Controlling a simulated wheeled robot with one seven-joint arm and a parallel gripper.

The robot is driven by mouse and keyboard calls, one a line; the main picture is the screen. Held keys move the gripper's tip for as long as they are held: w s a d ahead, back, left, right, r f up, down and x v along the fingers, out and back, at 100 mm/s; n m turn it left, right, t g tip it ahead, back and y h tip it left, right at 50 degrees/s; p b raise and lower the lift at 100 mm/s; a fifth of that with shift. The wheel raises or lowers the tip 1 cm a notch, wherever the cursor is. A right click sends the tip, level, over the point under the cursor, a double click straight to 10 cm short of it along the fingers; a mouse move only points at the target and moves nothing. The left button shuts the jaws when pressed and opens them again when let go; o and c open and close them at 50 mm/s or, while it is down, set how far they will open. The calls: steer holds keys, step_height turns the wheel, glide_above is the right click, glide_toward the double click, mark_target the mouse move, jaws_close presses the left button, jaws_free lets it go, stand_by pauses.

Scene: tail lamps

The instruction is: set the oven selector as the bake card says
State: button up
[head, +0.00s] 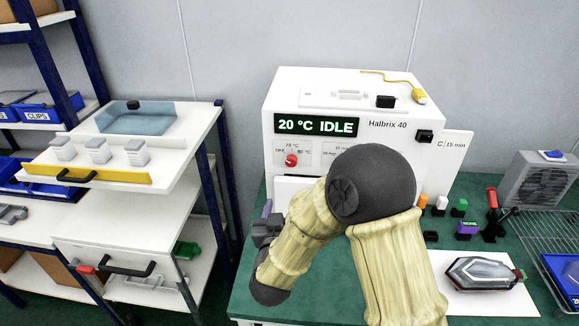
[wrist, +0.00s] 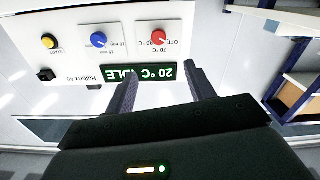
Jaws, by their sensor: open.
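The white oven (head: 345,105) stands on the green bench, its display (head: 316,126) reading 20 °C IDLE. Its red selector knob (head: 291,160) has OFF, 70 °C and apparently 80 °C around it; its pointer is too small to read surely. The wrist view shows the panel upside down, with the red knob (wrist: 159,38) and the blue time knob (wrist: 98,40). A white card (head: 452,146) right of the oven shows "C 15 min"; its left part is hidden. My gripper (wrist: 160,78) is open and empty, its fingers in front of the display, apart from the red knob.
My arm covers the oven's lower right front in the head view. A yellow button (wrist: 48,41) sits beside the blue knob. Several small blocks, a tail lamp (head: 480,272) on a white sheet and a wire rack (head: 540,235) stand right. A shelf cart (head: 130,180) stands left.

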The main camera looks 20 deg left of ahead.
mark_target(290, 163)
steer(key=p+x, duration=0.1)
steer(key=x, duration=0.4)
steer(key=p+x, duration=0.2)
steer(key=x, duration=0.2)
steer(key=p+x, duration=0.1)
steer(key=x, duration=0.4)
steer(key=shift+w+d+r, duration=0.15)
steer(key=shift+w+d, duration=0.05)
steer(key=shift+w, duration=0.15)
steer(key=shift+p+x, duration=0.3)
steer(key=shift+x, duration=0.55)
steer(key=shift+c, duration=0.2)
steer(key=shift+a+f, duration=0.15)
steer(key=shift+f, duration=0.05)
steer(key=c, duration=0.9)
